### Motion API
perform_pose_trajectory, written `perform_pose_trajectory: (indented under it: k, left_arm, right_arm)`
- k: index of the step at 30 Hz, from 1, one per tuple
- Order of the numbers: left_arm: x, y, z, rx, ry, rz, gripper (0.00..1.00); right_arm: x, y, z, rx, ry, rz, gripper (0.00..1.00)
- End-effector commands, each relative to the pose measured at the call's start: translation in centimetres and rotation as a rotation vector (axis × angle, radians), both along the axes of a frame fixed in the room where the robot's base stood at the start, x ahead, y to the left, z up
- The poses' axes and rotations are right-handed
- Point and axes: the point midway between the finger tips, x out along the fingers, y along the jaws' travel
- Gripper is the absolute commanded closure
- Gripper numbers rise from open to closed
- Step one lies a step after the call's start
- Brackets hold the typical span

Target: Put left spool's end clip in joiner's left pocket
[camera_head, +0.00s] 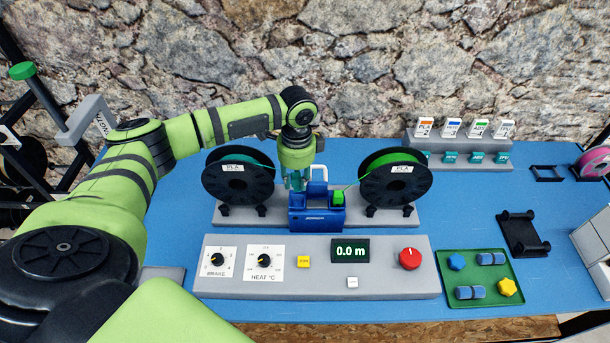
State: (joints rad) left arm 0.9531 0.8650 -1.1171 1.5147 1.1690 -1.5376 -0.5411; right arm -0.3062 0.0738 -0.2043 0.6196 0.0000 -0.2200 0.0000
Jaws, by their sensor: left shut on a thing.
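The left spool (238,182) is black with teal filament and stands on its holder left of the joiner. The blue joiner (317,217) sits between the two spools. My left gripper (297,186) points down over the joiner's left side and is shut on a small teal piece, seemingly the left spool's end clip (297,181). The fingers hide most of the clip and the left pocket, so I cannot tell whether it is inside. A green clip (338,198) sits at the joiner's right side. My right gripper is out of view.
The right spool (394,180) with green filament stands right of the joiner. A grey control panel (318,278) with knobs lies in front. A green tray (478,277) holds several small parts. A rack of labelled cards (457,152) stands at the back right.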

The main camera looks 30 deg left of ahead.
Motion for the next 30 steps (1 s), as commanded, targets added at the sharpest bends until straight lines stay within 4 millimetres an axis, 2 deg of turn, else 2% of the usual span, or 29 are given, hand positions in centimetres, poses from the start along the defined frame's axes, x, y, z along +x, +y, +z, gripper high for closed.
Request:
perform_pose_trajectory:
  k: [8,22,30]
  left_arm:
    - [0.0,0.1,-1.1,-0.001,-0.001,-0.006,0.87]
    - [0.0,0.1,-4.6,0.001,-0.002,-0.005,0.87]
    - [0.0,0.0,-6.4,-0.002,-0.001,-0.004,0.87]
  right_arm:
    - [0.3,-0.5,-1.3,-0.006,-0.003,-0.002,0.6]
    - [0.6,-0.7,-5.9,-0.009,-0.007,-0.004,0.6]
    - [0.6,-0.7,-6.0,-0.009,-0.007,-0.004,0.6]
